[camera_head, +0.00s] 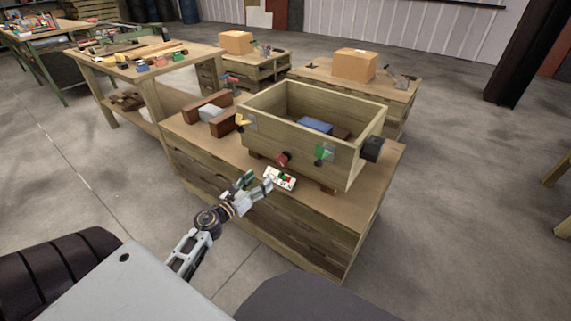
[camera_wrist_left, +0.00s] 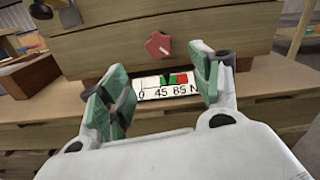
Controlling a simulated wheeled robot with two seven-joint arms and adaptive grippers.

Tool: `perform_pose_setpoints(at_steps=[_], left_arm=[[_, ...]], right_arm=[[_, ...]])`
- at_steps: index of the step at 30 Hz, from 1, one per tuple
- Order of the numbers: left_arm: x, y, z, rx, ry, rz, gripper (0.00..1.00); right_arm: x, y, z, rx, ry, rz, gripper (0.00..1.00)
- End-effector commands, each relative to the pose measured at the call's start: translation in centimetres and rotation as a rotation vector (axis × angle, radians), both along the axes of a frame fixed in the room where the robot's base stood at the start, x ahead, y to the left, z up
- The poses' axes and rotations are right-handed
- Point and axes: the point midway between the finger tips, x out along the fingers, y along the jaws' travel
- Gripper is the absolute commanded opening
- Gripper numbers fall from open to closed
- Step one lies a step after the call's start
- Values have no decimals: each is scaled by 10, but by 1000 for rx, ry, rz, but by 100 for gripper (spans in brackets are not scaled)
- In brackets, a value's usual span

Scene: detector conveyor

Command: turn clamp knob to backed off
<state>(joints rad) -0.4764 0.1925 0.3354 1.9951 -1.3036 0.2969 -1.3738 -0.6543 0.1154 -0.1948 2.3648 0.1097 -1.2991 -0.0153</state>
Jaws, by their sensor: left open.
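The red clamp knob (camera_head: 283,158) sits on the front wall of the wooden box (camera_head: 290,145). In the left wrist view the knob (camera_wrist_left: 158,45) is a faceted red piece with a small light mark. Below it is a white scale card (camera_head: 280,179) with green and red patches; in the left wrist view the card (camera_wrist_left: 166,84) reads 0, 45, 85 N. My left gripper (camera_head: 254,186) is open and empty in front of the card, short of the knob and lower than it. Its green-padded fingers (camera_wrist_left: 162,88) stand either side of the card in the wrist view. My right gripper is out of view.
The box's front also carries a yellow part (camera_head: 244,122) and a green part (camera_head: 323,153). A black block (camera_head: 372,148) juts from its right end. A blue block (camera_head: 315,125) lies inside. Brown blocks (camera_head: 208,100) stand left of the box on the bench.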

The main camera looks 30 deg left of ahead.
Motion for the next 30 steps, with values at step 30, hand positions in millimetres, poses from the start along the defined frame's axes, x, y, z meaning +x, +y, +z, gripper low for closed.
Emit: perform_pose_setpoints(at_steps=[30], left_arm=[[46,-4,1,-3,-1,0,64]], right_arm=[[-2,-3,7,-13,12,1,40]])
